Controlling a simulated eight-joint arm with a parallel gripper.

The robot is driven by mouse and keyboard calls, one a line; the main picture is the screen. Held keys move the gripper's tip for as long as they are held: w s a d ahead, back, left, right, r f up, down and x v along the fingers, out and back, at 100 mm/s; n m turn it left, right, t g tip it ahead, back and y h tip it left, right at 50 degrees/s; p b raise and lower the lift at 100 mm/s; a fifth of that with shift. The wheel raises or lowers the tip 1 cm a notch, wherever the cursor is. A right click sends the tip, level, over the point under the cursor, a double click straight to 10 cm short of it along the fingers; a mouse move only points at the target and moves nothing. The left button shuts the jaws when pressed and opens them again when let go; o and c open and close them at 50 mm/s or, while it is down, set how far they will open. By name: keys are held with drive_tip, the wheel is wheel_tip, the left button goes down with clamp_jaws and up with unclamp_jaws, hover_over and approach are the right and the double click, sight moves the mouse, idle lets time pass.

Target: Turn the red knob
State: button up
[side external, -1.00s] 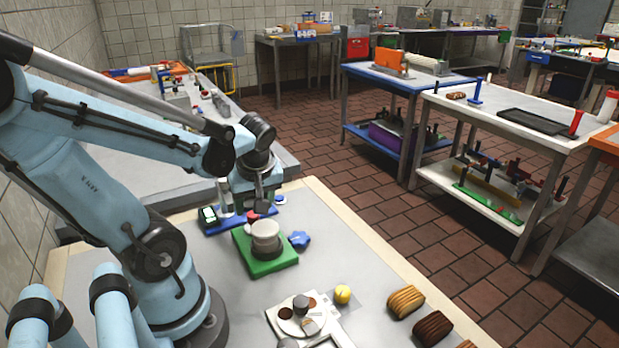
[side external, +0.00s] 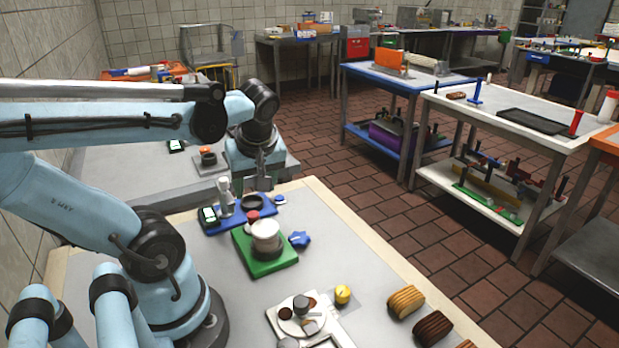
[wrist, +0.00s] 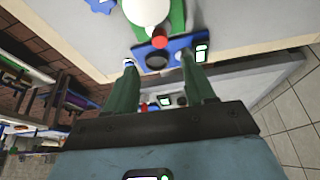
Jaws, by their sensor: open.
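The red knob (side external: 253,215) shows in the side view between the pale round pot (side external: 265,238) on its green base (side external: 262,268) and the blue base (side external: 238,222). In the wrist view the red knob (wrist: 159,42) is beside the pot, near the dark ring. I cannot tell which base it is fixed to.
The blue base carries a dark ring (side external: 251,202), a white post (side external: 225,190) and a small screen device (side external: 208,215). A blue star knob (side external: 299,239) is beside the green base. A yellow knob (side external: 342,295) and brown ridged items (side external: 405,301) lie nearer.

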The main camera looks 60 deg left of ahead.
drive_tip(key=x, duration=1)
drive_tip(key=shift+f, duration=0.15)
drive_tip(key=n+g, duration=0.1)
drive_tip(key=n, duration=0.3)
drive_tip(key=shift+w+n+g, duration=0.1)
drive_tip(key=shift+n+g, duration=0.2)
drive_tip(key=shift+g, duration=0.1)
drive_tip(key=v, duration=1.2)
drive_tip(key=r+m+t+h, duration=0.1)
drive_tip(key=h, duration=0.4)
hover_over(253, 214)
drive_tip(key=shift+r, duration=0.2)
drive_tip(key=shift+d, duration=0.1)
